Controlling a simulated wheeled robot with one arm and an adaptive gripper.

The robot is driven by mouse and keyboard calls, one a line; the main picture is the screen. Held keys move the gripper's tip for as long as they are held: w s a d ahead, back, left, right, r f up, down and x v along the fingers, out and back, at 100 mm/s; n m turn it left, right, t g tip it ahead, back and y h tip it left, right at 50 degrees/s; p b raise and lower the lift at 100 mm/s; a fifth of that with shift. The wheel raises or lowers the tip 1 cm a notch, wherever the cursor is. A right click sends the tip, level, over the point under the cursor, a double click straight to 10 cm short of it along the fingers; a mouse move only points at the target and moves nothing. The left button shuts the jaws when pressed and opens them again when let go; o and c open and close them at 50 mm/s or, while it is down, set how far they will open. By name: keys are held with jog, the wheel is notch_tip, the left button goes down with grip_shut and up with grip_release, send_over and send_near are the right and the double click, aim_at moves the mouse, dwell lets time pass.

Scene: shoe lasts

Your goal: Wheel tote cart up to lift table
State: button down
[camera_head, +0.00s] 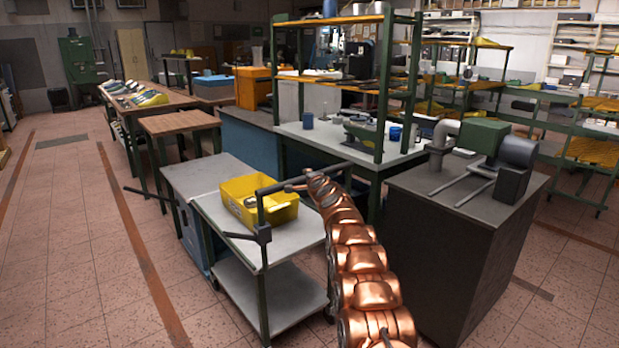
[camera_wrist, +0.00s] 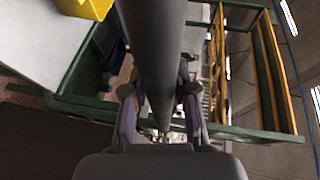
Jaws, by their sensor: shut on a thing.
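The tote cart (camera_head: 300,235) has a grey top, a lower shelf and dark green legs. A yellow tote (camera_head: 282,214) sits on its top and shows at the upper left of the wrist view (camera_wrist: 84,8). My gripper (camera_head: 296,186) is shut on the cart's dark push handle (camera_head: 330,171). In the wrist view the handle (camera_wrist: 155,50) runs between my two fingers (camera_wrist: 160,115). A low grey-topped, blue-sided unit (camera_head: 187,178), perhaps the lift table, stands directly behind the cart's left side. Whether they touch, I cannot tell.
A dark machine cabinet (camera_head: 450,245) stands close to the right of my copper arm. A green-framed workbench (camera_head: 350,150) with shelves is behind the cart. Wooden-topped benches (camera_head: 180,122) are farther left. The tiled floor (camera_head: 75,255) at left is clear.

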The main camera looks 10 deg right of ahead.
jog(key=shift+a+r, duration=0.3)
jog(key=c, duration=1.1)
grip_release()
jog(key=shift+w+a, duration=0.1)
jog(key=shift+o, duration=1.1)
jog(key=shift+f, duration=0.15)
jog(key=shift+d, duration=0.2)
